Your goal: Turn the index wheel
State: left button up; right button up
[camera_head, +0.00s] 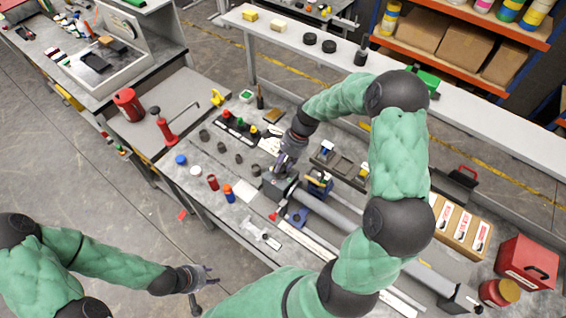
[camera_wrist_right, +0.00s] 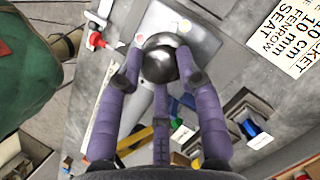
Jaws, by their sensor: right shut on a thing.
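My right gripper (camera_head: 287,163) is at the grey headstock-like block (camera_head: 275,187) on the workbench. In the right wrist view my right gripper (camera_wrist_right: 158,75) has its purple fingers closed around a dark, shiny round knob (camera_wrist_right: 159,66), which looks like the index wheel. The knob sits against the grey block (camera_wrist_right: 192,42). In the head view the fingers hide the knob. My left gripper (camera_head: 208,279) hangs low at the bottom left, away from the bench, with its fingers apart and nothing visible between them.
A long grey bar (camera_head: 335,212) runs from the block to the right along the bench. A red toolbox (camera_head: 526,263) and a carton (camera_head: 460,229) are at the right.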

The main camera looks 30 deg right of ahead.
jog(key=n, duration=0.2)
jog(key=n+g, duration=0.1)
jog(key=shift+w+n, duration=0.2)
jog(key=shift+n, duration=0.2)
jog(key=n+g, duration=0.1)
jog(key=n, duration=0.2)
jog(key=shift+w+a+n+g+h, duration=0.1)
jog(key=shift+a+n+g+h, duration=0.05)
jog(key=shift+n+g+h, duration=0.2)
jog(key=n, duration=0.2)
jog(key=n+g+h, duration=0.1)
jog(key=n, duration=0.1)
jog(key=shift+w+a+g+b, duration=0.1)
jog(key=shift+g+b, duration=0.15)
jog(key=shift+b, duration=0.15)
jog(key=shift+n+g+h, duration=0.3)
jog(key=shift+n+h, duration=0.25)
jog(key=shift+n, duration=1.1)
jog(key=o, duration=1.2)
jog(key=shift+c, duration=0.2)
